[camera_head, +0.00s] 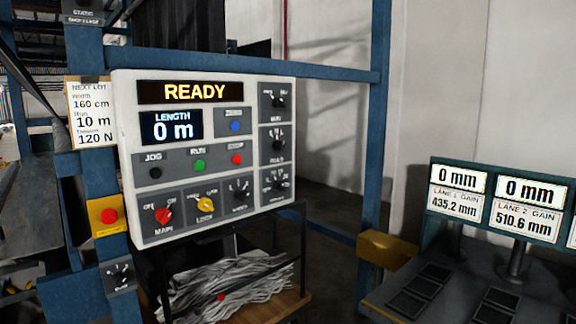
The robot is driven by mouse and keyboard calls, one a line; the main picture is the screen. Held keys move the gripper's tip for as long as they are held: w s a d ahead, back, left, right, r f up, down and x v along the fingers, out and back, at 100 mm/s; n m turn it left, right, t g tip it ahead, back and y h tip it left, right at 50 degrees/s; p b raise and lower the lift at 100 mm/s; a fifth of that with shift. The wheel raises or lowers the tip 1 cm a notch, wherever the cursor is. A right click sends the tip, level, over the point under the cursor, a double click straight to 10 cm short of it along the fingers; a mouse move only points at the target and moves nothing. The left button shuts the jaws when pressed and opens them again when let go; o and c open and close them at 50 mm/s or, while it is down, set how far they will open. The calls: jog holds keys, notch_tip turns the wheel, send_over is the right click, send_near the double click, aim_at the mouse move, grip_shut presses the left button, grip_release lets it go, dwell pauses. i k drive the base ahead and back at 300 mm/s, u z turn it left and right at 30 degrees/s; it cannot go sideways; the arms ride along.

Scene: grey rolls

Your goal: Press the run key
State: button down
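A white control panel (212,222) hangs on a blue frame left of centre. The green run key (199,165) sits under the label RUN in its middle row. A black jog key (155,172) is to its left and a red key (237,159) to its right. A blue key (235,126) is above. The display (193,92) reads READY, and the length display (171,128) reads 0 m. My gripper is not in view.
A red button on a yellow box (108,215) is at the panel's left. A paper card (93,113) hangs above it. A shelf (262,309) with grey strips stands below. Gauge displays (497,204) reading 0 mm stand at right. A blue post (375,130) rises between.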

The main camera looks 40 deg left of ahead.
aim_at(199, 164)
jog(key=z, duration=0.4)
jog(key=k, duration=1.45)
jog(key=u, duration=2)
jog(key=i, duration=0.5)
jog(key=z, duration=0.05)
